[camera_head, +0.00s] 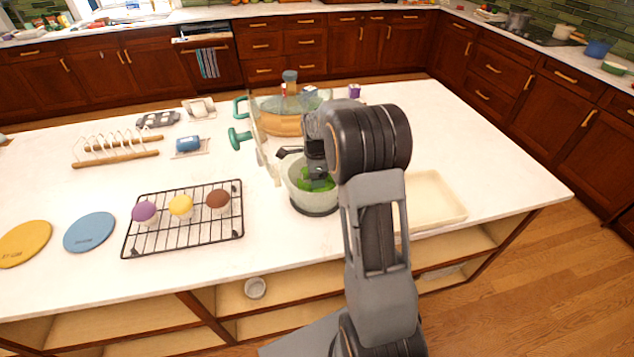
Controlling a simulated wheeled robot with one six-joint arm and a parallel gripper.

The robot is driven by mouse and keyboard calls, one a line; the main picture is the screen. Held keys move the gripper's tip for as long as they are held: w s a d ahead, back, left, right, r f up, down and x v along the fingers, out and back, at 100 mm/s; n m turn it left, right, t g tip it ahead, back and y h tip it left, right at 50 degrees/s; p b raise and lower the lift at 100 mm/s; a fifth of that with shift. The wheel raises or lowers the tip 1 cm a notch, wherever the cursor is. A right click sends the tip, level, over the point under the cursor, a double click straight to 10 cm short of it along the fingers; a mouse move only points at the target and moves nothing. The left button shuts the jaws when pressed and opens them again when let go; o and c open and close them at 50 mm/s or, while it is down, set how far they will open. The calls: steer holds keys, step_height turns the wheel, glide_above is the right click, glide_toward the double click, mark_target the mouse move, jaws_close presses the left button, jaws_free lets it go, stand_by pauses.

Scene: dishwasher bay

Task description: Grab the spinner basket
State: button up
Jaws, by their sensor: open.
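A round, pale translucent bowl (298,196) with a dark base stands on the island near its front edge. Something green, which looks like the spinner basket or leaves in it (318,184), shows inside; I cannot tell which. My gripper (303,160) is over this bowl, pointing down, with its jaws open and nothing visibly held. The dark gripper body and my arm hide the bowl's right and back parts. I cannot tell whether the fingertips touch the contents or rim.
A black cooling rack (190,240) with purple, yellow and brown cupcakes lies left of the bowl. A large clear bowl with a wooden lower part (280,124) and green-handled items (240,139) stand behind. A cream tray (432,202) lies right. Free countertop shows at far right.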

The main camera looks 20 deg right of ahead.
steer(key=shift+f, duration=0.2)
steer(key=shift+c, duration=0.2)
jaws_close()
stand_by(0.4)
steer(key=shift+r, duration=0.1)
